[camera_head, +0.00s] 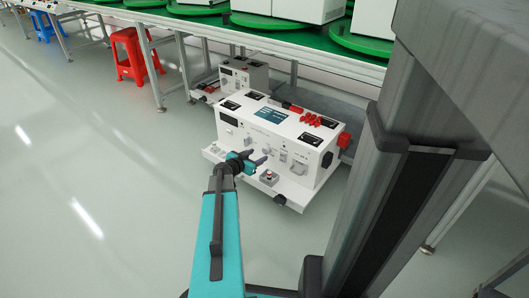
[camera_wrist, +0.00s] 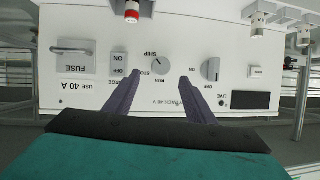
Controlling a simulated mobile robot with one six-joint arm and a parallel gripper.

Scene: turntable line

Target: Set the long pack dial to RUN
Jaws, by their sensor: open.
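The long pack (camera_head: 275,130) is a white box on a low white base in the head view, its control face towards my arm. In the wrist view that face is upside down. Its dial (camera_wrist: 161,64) is a round pale knob with SHIP, STORE and RUN lettering around it. A dark mark on the knob seems to slant towards SHIP, but it is too small to be sure. My gripper (camera_head: 257,157) is in front of the face. In the wrist view my gripper (camera_wrist: 159,80) is open and empty, its dark fingertips either side of the dial, apparently short of it.
In the wrist view, an ON/OFF rotary switch (camera_wrist: 210,69) and fuse panel (camera_wrist: 76,57) flank the dial; a red-capped part (camera_wrist: 132,12) sticks out above. A smaller white unit (camera_head: 244,75) stands behind the pack. A red stool (camera_head: 133,52) is at left. Floor at left is clear.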

